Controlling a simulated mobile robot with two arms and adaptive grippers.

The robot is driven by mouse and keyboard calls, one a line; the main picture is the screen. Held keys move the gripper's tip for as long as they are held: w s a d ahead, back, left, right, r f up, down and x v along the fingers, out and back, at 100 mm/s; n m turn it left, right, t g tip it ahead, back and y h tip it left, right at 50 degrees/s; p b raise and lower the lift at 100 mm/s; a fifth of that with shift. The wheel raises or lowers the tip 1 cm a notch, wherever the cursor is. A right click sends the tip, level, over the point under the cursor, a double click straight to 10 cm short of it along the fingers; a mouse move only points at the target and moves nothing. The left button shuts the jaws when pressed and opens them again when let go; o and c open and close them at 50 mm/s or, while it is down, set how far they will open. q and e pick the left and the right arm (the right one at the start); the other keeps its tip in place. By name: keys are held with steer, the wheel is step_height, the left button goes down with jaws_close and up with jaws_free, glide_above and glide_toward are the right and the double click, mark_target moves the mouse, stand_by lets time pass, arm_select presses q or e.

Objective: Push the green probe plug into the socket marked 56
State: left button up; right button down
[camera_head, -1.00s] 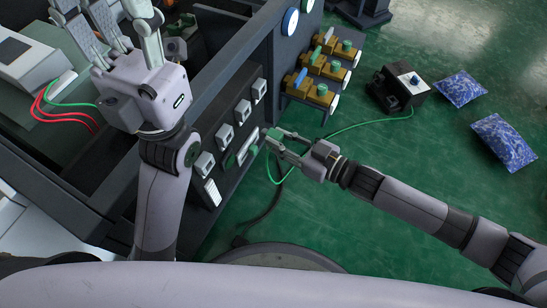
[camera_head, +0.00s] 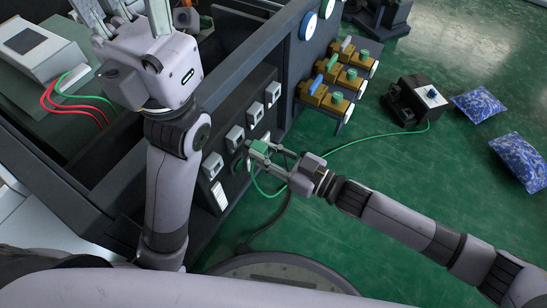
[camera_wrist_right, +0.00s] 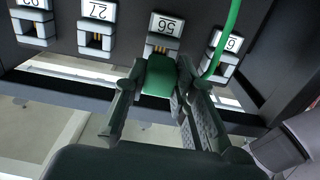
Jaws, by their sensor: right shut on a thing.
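My right gripper (camera_head: 268,153) is shut on the green probe plug (camera_head: 258,148), just in front of the dark socket panel. In the right wrist view the plug (camera_wrist_right: 160,74) sits between the two fingers (camera_wrist_right: 155,92). Its front end lies in line with the socket marked 56 (camera_wrist_right: 164,27), just below its opening in the picture. I cannot tell whether plug and socket touch. The socket labels appear upside down there. The plug's green cable (camera_wrist_right: 226,35) loops up at the right. My left gripper (camera_head: 128,18) is at the top left of the head view, its fingertips cut off.
Neighbouring sockets, one marked 27 (camera_wrist_right: 97,25), flank socket 56. Brass valves (camera_head: 340,78) are on the cabinet's right. A black box (camera_head: 415,100) lies on the green floor, near two blue bags (camera_head: 478,104). A grey device (camera_head: 35,45) with red and green leads is at left.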

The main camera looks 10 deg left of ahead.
mark_target(253, 147)
steer(key=shift+w+a, duration=0.2)
steer(key=shift+a, duration=0.25)
steer(key=shift+x, duration=1.15)
steer(key=c, duration=1.2)
jaws_free()
steer(key=shift+c, duration=0.2)
steer(key=v, duration=1.2)
